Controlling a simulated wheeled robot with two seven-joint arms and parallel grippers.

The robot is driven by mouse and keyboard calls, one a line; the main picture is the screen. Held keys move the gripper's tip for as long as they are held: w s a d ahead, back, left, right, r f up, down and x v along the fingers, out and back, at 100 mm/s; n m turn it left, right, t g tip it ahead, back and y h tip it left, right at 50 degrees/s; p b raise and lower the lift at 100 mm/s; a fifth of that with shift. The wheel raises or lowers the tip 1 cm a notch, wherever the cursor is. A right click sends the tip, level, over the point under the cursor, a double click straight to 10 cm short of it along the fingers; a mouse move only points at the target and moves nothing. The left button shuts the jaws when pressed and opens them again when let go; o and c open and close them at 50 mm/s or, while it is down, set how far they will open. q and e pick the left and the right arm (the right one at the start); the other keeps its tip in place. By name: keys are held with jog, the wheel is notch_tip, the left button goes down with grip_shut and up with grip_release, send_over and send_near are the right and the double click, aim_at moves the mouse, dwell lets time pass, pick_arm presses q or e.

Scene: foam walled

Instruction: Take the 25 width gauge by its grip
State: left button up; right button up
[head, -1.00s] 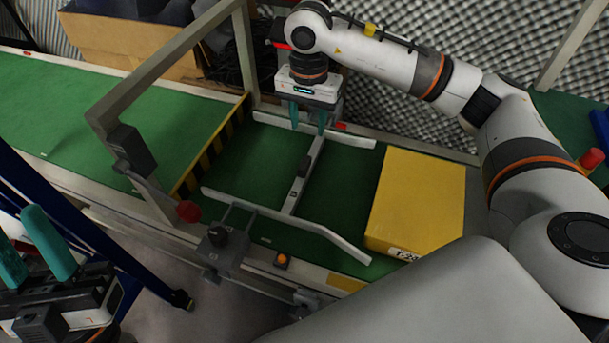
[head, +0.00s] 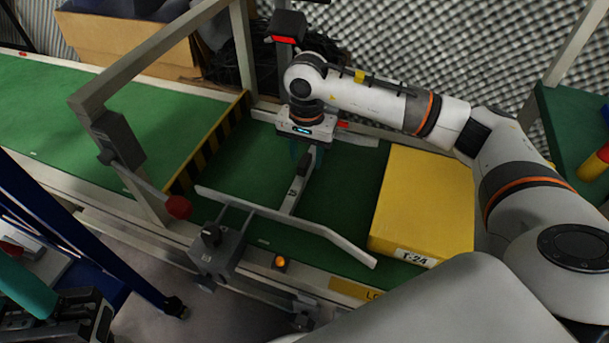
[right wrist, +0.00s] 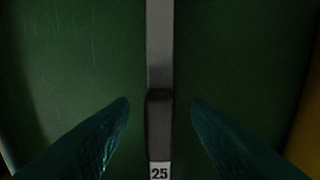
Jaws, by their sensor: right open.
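The 25 width gauge (head: 286,205) is a pale grey bar lying across the green belt between two guide rails. Its dark grip (right wrist: 159,125) and the white "25" label (right wrist: 160,172) show in the right wrist view. My right gripper (right wrist: 160,103) is open, with one teal finger on each side of the bar at the grip and a gap to either side.
A yellow box (head: 424,200) marked T-24 stands on the belt right of the gauge. The near guide rail (head: 300,226) and a grey post with a red knob (head: 178,207) stand close by. The belt (head: 60,110) is clear at left.

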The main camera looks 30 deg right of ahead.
jog(key=shift+f, duration=0.55)
jog(key=shift+r, duration=0.1)
grip_shut()
jog(key=shift+r, duration=0.1)
